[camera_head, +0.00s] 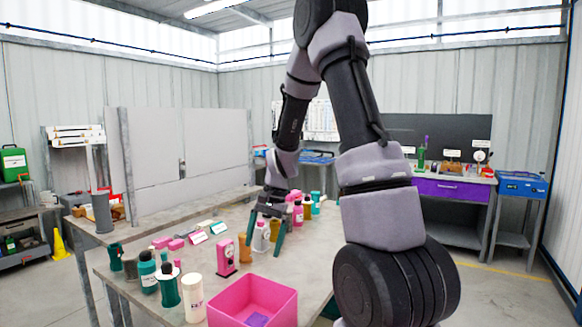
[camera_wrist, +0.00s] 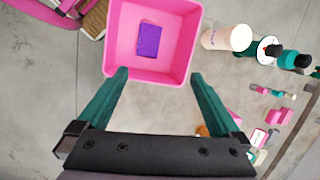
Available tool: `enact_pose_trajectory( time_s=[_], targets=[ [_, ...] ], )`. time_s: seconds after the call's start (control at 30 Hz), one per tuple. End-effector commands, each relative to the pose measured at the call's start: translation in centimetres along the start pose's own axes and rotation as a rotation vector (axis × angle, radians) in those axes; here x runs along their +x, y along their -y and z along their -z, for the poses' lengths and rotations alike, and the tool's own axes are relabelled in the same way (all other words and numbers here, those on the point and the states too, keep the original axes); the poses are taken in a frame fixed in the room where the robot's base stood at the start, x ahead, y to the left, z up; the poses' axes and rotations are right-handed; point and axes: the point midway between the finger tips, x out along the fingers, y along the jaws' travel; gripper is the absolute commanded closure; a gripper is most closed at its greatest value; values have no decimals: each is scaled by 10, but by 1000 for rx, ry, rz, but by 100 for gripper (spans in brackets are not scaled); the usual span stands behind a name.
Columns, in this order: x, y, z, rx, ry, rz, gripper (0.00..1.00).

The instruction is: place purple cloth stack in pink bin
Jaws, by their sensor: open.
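The pink bin (camera_head: 282,296) stands at the near edge of the table, and it also shows at the top of the wrist view (camera_wrist: 116,40). The purple cloth stack (camera_wrist: 148,40) lies flat on the floor inside the bin; a small part of it (camera_head: 257,319) shows in the head view. My gripper (camera_head: 264,240) is above the table, and its green fingers (camera_wrist: 159,75) are wide apart with nothing between them. In the wrist view the fingertips appear just below the bin's near rim, apart from the cloth stack.
A cream cup (camera_head: 192,298), green bottles (camera_head: 168,285) and a pink device (camera_head: 226,257) stand left of the bin. More bottles (camera_head: 298,212) stand farther back. Pink blocks and small signs (camera_head: 197,237) lie mid-table. A grey panel (camera_head: 190,155) rises behind the table.

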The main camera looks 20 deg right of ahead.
Motion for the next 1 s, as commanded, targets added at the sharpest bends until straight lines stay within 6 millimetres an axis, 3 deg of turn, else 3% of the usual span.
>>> enact_pose_trajectory(
  time_s=[0.03,0.2,0.5,0.73,1.0],
  targets=[
    [-29,1,-10,-39,-42,30,0],
    [-102,-6,-45,-162,-163,102,0],
    [-198,-46,-118,-361,-393,212,0],
    [-234,-82,-163,-475,-548,268,0],
    [-243,-98,-179,-517,-609,286,0]
  ],
)
